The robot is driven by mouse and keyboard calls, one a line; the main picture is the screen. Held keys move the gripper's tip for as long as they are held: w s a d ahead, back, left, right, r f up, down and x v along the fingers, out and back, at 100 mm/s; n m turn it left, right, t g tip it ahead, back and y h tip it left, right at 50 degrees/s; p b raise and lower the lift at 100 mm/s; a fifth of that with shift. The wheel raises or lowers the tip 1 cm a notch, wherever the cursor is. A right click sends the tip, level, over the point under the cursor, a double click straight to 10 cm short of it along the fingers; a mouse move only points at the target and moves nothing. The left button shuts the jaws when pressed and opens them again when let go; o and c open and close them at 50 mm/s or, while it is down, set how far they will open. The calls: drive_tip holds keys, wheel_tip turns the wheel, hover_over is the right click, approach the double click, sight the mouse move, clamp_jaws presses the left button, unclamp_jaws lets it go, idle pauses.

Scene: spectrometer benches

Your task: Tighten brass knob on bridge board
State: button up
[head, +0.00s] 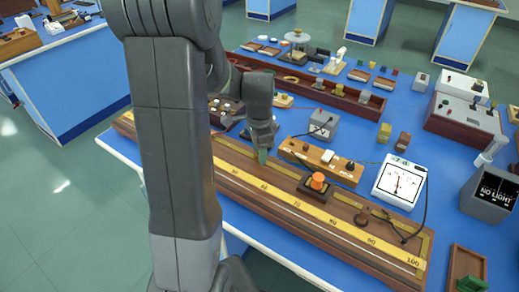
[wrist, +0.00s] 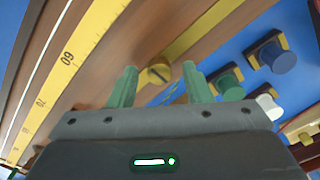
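The bridge board (head: 330,215) is a long wooden board with a yellow numbered scale, on the blue bench. It also fills the upper left of the wrist view (wrist: 130,45). A round brass knob (wrist: 157,74) with a dark slot shows on the board, just beyond and between my fingertips. My gripper (wrist: 158,72) has two green fingers, spread apart with nothing between them. In the head view my gripper (head: 263,157) is low over the back part of the board, left of centre, and the knob under it cannot be made out. Whether the fingers touch anything cannot be told.
An orange-topped knob block (head: 317,183) sits on the board, right of my gripper. A wooden box with terminals (head: 320,160) lies close behind. A white meter (head: 400,182) with a dark cable stands to the right. Blue (wrist: 275,57) and green (wrist: 228,83) terminals are right of my fingers.

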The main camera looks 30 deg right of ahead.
wheel_tip(320, 180, up, 14)
drive_tip(key=shift+p, duration=0.35)
drive_tip(key=shift+f, duration=0.15)
idle(0.5)
wheel_tip(320, 180, down, 14)
drive_tip(key=shift+r+b, duration=0.1)
drive_tip(key=shift+b, duration=0.25)
idle(0.3)
